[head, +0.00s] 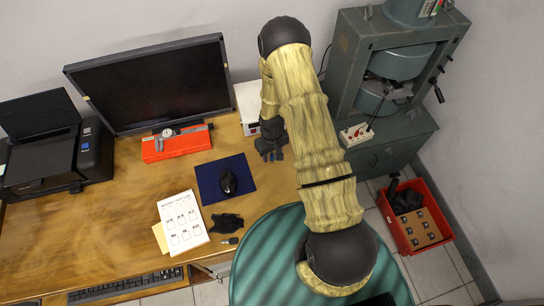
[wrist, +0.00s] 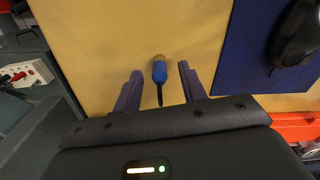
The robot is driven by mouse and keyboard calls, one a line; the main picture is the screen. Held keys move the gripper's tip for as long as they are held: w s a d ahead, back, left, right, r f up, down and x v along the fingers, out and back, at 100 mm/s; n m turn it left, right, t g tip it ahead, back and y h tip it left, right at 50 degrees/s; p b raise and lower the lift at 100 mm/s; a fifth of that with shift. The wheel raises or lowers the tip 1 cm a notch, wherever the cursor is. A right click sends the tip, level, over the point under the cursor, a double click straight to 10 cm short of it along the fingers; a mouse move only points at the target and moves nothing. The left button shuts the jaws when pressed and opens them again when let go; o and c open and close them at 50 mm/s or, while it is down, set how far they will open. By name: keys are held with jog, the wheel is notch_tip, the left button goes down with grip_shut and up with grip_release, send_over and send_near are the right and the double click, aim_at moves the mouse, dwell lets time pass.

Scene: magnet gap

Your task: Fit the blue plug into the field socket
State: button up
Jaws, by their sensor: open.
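The blue plug (wrist: 159,74) lies on the wooden table in the wrist view, with a tan end and a thin dark tail toward my gripper. My gripper (wrist: 160,68) is open, its two fingers on either side of the plug with clear gaps. In the head view my gripper (head: 270,152) hangs over the table's right part; I cannot make out the plug there. A white socket box (head: 356,134) with red spots sits on the green machine's ledge. It also shows at the left of the wrist view (wrist: 36,70); which opening is the field socket cannot be told.
A blue mouse mat (head: 210,188) with a black mouse lies left of my gripper. A red case (head: 160,150) with a gauge, a monitor and a printer stand farther left. The green machine (head: 350,65) rises at right. A red crate (head: 445,236) is on the floor.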

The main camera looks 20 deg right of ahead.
jog(key=shift+f, duration=0.1)
jog(key=shift+c, duration=0.4)
grip_shut()
notch_tip(320, 180, up, 10)
jog(key=shift+r+b, duration=0.1)
jog(key=shift+b, duration=1.05)
